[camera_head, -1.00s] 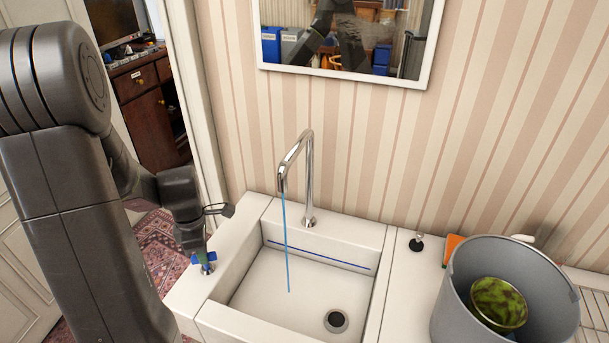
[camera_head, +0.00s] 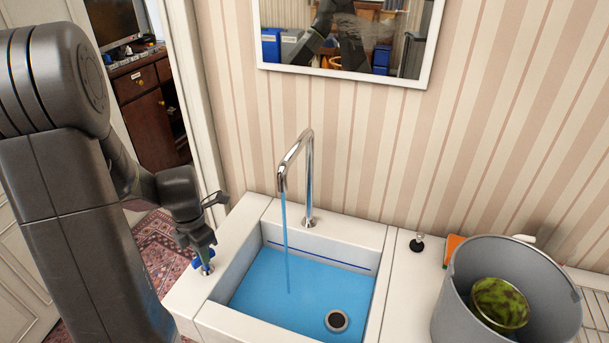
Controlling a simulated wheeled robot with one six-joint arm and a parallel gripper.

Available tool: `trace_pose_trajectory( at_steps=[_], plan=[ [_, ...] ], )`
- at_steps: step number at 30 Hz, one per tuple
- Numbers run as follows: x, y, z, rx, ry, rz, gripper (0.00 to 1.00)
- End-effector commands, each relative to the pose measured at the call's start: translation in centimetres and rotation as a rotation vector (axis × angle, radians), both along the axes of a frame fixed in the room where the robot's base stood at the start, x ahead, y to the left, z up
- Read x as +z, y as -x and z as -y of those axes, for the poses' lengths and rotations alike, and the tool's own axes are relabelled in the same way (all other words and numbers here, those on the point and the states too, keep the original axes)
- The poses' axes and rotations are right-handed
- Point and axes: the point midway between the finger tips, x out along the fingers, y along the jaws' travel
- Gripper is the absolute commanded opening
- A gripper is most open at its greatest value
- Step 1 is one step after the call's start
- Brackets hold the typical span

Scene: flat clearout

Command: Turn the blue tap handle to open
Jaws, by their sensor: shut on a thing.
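The blue tap handle (camera_head: 204,261) stands on the left rim of the white sink (camera_head: 186,293). My gripper (camera_head: 203,249) is shut on it from above and hides part of it. A chrome spout (camera_head: 309,180) rises at the back of the sink. A blue stream of water (camera_head: 286,240) runs from it into the basin. Blue water (camera_head: 262,283) covers the basin floor. The drain (camera_head: 337,320) shows at the front right of the basin.
A grey bucket (camera_head: 455,300) with a green patterned bowl (camera_head: 499,303) in it stands on the counter at the right. A small black-topped plug (camera_head: 416,242) and an orange thing (camera_head: 453,246) are nearby. A mirror (camera_head: 345,72) hangs above.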

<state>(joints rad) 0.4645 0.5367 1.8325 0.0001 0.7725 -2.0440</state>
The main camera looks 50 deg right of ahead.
Motion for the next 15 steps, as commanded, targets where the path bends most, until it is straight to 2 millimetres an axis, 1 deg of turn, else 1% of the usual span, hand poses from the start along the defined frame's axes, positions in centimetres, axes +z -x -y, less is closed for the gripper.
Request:
trace_pose_trajectory(
  at_steps=[10,13,15],
  plan=[
    [0.06,-0.07,0.03,0.023,0.001,0.002,0.0],
    [0.04,-0.07,0.03,0.086,0.001,0.002,0.0],
    [0.03,-0.08,0.03,0.163,0.002,0.002,0.0]
  ],
)
